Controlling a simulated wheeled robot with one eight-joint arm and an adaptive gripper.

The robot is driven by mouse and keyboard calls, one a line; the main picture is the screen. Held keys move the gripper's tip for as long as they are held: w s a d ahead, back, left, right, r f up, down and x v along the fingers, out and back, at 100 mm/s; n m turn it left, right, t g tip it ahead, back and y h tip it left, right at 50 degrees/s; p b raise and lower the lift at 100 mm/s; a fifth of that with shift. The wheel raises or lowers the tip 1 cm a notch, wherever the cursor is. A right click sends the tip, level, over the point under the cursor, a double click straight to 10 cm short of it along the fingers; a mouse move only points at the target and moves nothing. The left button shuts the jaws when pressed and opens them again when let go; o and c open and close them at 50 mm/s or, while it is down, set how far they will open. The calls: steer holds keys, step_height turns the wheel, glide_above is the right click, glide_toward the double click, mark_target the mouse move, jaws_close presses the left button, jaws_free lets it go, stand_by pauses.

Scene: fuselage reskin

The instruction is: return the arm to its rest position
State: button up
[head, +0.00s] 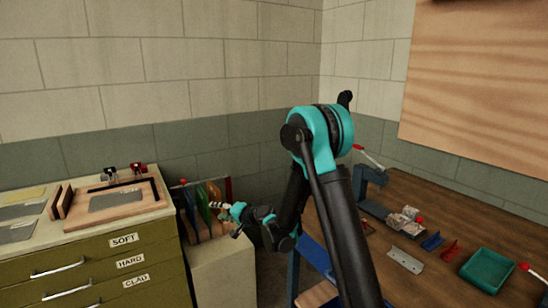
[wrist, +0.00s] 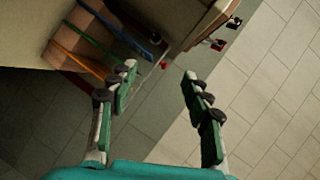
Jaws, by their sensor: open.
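My arm (head: 325,150) is raised in the head view and bends over at a teal joint, with its forearm reaching down and to the left. My gripper (head: 224,207) is at the arm's far end, in front of a rack of coloured upright pieces (head: 205,200). In the wrist view my gripper (wrist: 158,84) has its two fingers spread wide apart with nothing between them. Beyond the fingers the wrist view shows the wall, and the rack's blue and orange pieces (wrist: 100,45) at upper left.
An olive drawer cabinet (head: 100,262) labelled SOFT, HARD and CLAD stands left, with a wooden tray (head: 150,205) on top. A pale block (head: 222,270) stands beside it. A wooden bench (head: 440,200) at right holds a green tray (head: 489,270) and small parts.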

steer(key=s+d+n+g+h, duration=0.1)
steer(key=s+d+h, duration=0.2)
steer(key=s+d, duration=0.55)
steer(key=s+d+n+g+h, duration=0.1)
steer(key=s+d+n+h, duration=0.3)
steer(key=d, duration=0.8)
steer(key=s+d+f+m+g+h, duration=0.1)
steer(key=s+d+f+h, duration=0.1)
steer(key=s+d, duration=0.8)
steer(key=s+d+f+m+g+h, duration=0.1)
steer(key=s+d+f+h, duration=0.2)
steer(key=s+d, duration=0.7)
steer(key=shift+s+f+g, duration=0.15)
steer(key=shift+s+g, duration=0.15)
steer(key=shift+s, duration=0.05)
